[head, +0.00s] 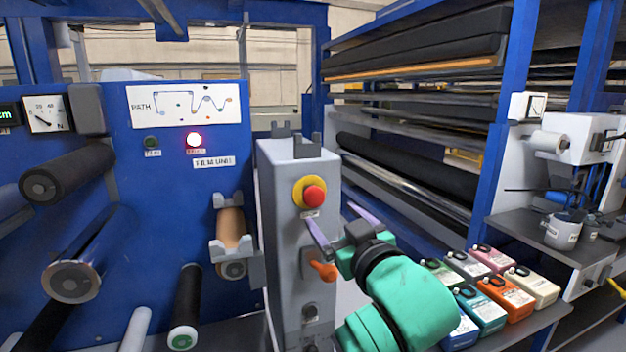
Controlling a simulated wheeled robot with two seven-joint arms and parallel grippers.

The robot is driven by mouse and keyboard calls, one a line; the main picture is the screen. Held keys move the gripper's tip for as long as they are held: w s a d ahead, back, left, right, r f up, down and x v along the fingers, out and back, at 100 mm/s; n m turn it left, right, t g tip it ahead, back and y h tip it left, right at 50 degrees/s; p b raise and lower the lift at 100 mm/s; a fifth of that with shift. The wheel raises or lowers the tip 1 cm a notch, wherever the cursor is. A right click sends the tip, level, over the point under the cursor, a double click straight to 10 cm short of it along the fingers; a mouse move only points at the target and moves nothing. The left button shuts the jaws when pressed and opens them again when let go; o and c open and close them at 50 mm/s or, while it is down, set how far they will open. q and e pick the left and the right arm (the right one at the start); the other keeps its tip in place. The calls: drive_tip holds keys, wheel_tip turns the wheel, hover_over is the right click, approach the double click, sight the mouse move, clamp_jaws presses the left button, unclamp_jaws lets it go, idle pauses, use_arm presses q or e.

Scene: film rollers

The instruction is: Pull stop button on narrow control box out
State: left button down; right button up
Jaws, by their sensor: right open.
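The narrow grey control box (278,235) stands upright in the middle of the head view. Its stop button (314,195) is a red mushroom head on a yellow surround, near the top of the front face. From this angle I cannot tell whether it is pressed in or out. My right gripper (335,230) is open and empty, with two purple fingers. One finger lies in front of the box face just below the button, the other is to the right of the box. Whether a finger touches the box is unclear. My left gripper is not in view.
An orange knob (322,270) sticks out of the box below the button, close to my right gripper. A blue film unit panel (130,240) with rollers and a lit red lamp (194,140) is at left. Several coloured packs (505,297) lie on a shelf at right.

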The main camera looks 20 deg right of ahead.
sight(315, 198)
drive_tip(key=w, duration=0.3)
drive_tip(key=w+p, duration=0.1)
drive_tip(key=w, duration=0.3)
drive_tip(key=w+p, duration=0.1)
drive_tip(key=w, duration=0.3)
drive_tip(key=shift+w+a, duration=0.2)
drive_tip(key=shift+a, duration=0.2)
drive_tip(key=shift+c, duration=0.3)
